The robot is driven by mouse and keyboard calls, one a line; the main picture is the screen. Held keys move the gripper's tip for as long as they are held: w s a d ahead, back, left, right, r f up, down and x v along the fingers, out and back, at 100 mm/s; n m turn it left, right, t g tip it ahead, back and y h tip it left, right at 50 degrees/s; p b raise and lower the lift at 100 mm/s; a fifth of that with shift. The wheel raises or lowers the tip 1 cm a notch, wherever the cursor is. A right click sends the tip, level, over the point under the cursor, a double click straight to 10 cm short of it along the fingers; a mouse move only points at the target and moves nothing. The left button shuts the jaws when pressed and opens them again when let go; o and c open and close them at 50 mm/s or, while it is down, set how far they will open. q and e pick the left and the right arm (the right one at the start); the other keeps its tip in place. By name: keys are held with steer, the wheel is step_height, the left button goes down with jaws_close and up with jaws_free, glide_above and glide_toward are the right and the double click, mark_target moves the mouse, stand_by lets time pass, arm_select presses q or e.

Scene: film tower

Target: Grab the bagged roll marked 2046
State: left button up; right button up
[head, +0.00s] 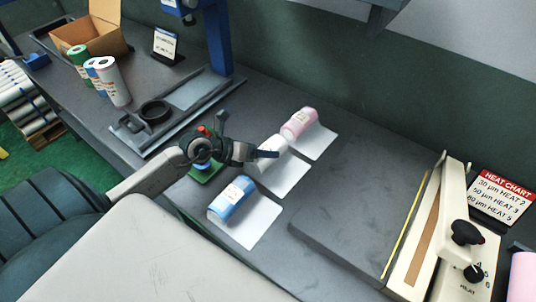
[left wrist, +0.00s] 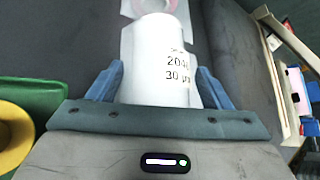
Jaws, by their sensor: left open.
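The bagged roll marked 2046 (left wrist: 155,50) is white, with "2046" and "30 µ" printed on it in the left wrist view. It lies between the blue fingers of my left gripper (left wrist: 158,88), which is open around it. In the head view the white roll (head: 272,146) is in the middle of a row of bagged rolls, partly hidden by my left gripper (head: 268,154). A pink bagged roll (head: 298,122) lies behind it and a blue one (head: 232,199) in front. My right gripper is not in view.
A heat sealer (head: 424,225) with a raised grey bench slab (head: 355,225) stands to the right, beside a heat chart sign (head: 502,196). Several upright rolls (head: 112,82) and a cardboard box (head: 92,36) stand at the back left. A green base (head: 206,172) is close to my left gripper.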

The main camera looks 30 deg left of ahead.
arm_select(q)
steer(key=c, duration=0.9)
steer(key=shift+c, duration=0.3)
